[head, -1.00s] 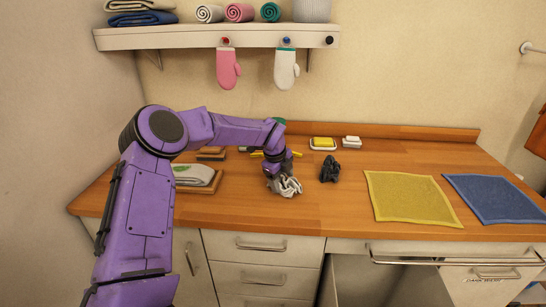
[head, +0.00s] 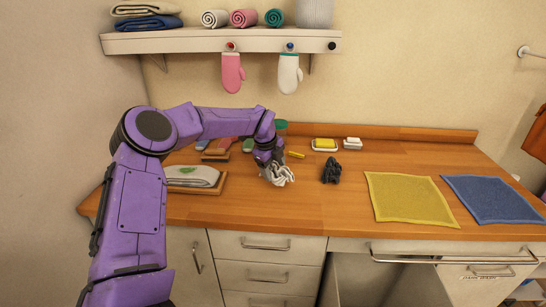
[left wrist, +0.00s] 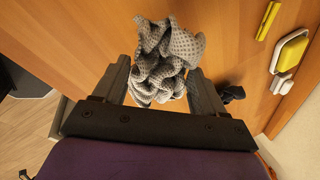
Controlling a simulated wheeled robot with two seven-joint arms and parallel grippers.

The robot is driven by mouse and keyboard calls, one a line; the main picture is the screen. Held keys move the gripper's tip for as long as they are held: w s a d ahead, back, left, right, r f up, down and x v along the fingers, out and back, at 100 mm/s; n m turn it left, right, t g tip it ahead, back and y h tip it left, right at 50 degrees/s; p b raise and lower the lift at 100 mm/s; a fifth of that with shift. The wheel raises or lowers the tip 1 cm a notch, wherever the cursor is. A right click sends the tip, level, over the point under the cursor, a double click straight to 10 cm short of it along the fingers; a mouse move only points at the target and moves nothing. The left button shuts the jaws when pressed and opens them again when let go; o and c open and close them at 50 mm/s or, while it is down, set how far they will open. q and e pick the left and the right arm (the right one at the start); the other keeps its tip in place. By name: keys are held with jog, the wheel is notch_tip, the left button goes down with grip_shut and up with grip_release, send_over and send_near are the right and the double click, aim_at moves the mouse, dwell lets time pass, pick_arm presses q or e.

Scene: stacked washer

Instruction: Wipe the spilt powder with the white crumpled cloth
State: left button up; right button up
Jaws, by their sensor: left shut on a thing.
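The white crumpled cloth (head: 279,175) is at my left gripper (head: 266,160), over the middle of the wooden counter. In the left wrist view the cloth (left wrist: 167,58) is bunched between the two fingers of the left gripper (left wrist: 160,78), which is shut on it. I cannot tell whether the cloth's lower side touches the counter. I cannot make out any spilt powder; the arm and cloth hide part of the counter. My right gripper is not in view.
A dark crumpled cloth (head: 331,170) lies right of the gripper. A yellow stick (head: 297,155) and a dish with a yellow block (head: 324,144) are behind. A folded cloth on a board (head: 192,177) is left. Yellow (head: 408,198) and blue (head: 492,199) cloths lie flat at right.

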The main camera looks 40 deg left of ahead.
pick_arm(q)
jog(key=shift+r+p, duration=0.6)
jog(key=shift+r, duration=0.9)
